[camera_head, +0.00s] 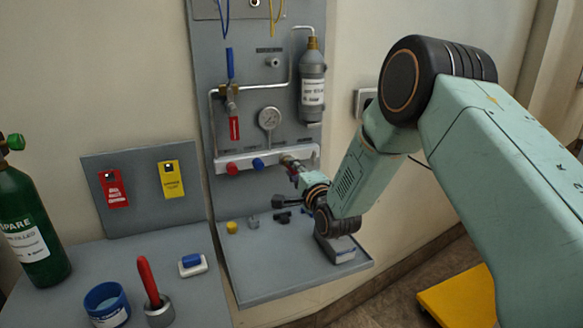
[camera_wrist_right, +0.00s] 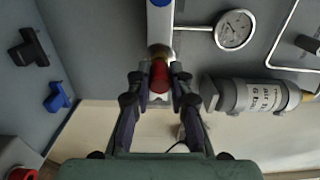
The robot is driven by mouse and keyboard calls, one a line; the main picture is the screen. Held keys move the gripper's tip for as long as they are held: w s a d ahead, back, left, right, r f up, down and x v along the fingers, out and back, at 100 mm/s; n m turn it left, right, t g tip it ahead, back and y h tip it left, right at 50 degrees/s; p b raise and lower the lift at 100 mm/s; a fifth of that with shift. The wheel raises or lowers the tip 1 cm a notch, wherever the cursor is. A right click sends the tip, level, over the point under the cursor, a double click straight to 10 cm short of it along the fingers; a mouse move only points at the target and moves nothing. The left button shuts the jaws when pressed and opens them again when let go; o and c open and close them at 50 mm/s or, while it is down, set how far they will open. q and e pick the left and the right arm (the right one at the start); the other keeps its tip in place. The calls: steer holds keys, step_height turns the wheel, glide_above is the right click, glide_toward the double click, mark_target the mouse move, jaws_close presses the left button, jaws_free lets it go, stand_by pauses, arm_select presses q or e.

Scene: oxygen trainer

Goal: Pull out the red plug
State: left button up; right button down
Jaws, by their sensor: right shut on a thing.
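The red plug (camera_wrist_right: 159,76) is between the fingers of my right gripper (camera_wrist_right: 160,84) in the right wrist view, directly in front of a brass fitting (camera_wrist_right: 160,52) on the pale manifold bar (camera_wrist_right: 160,22). I cannot tell whether the plug is still seated in the fitting. In the head view my right gripper (camera_head: 297,176) is at the right end of the manifold bar (camera_head: 275,159), just below the brass fitting (camera_head: 287,159), and mostly hides the plug. Another red cap (camera_head: 232,168) and a blue cap (camera_head: 258,164) sit further left on the bar. My left gripper is not in view.
A gauge (camera_head: 270,118) and grey bottle (camera_head: 313,88) are mounted above the bar. Small yellow, grey and black parts (camera_head: 232,227) lie on the shelf below. A green cylinder (camera_head: 32,225) stands far left.

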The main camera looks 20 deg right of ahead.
steer(key=shift+s, duration=0.2)
steer(key=shift+s+a+p, duration=0.15)
steer(key=shift+s+p, duration=0.8)
steer(key=shift+s, duration=1.4)
steer(key=shift+r, duration=0.1)
